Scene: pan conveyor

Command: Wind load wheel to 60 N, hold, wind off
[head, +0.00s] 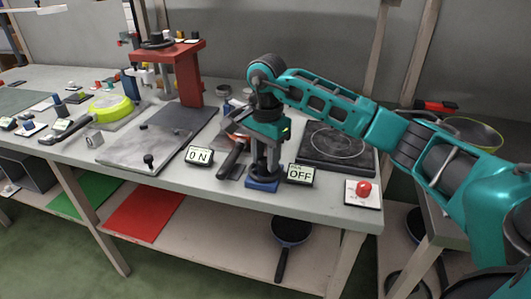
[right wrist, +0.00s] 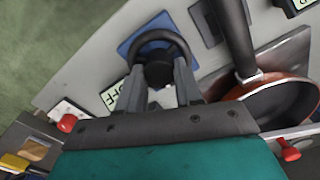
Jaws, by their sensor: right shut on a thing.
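The load wheel (right wrist: 178,42) is a black ring with a dark hub above a blue base (right wrist: 133,42), seen in the right wrist view. My right gripper (right wrist: 158,76) is shut on the load wheel at its hub, with one finger on each side. In the head view my right gripper (head: 265,165) points down over the blue base (head: 262,185) at the table's front edge, and mostly hides the wheel. A display (head: 199,156) left of it reads 0 N. My left gripper is not in view.
A display reading OFF (head: 300,174) stands close right of the base. A red knob (head: 363,188) on a white plate, a dark hotplate (head: 338,146) and a pan (right wrist: 280,100) are nearby. A red press (head: 184,75) stands behind left.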

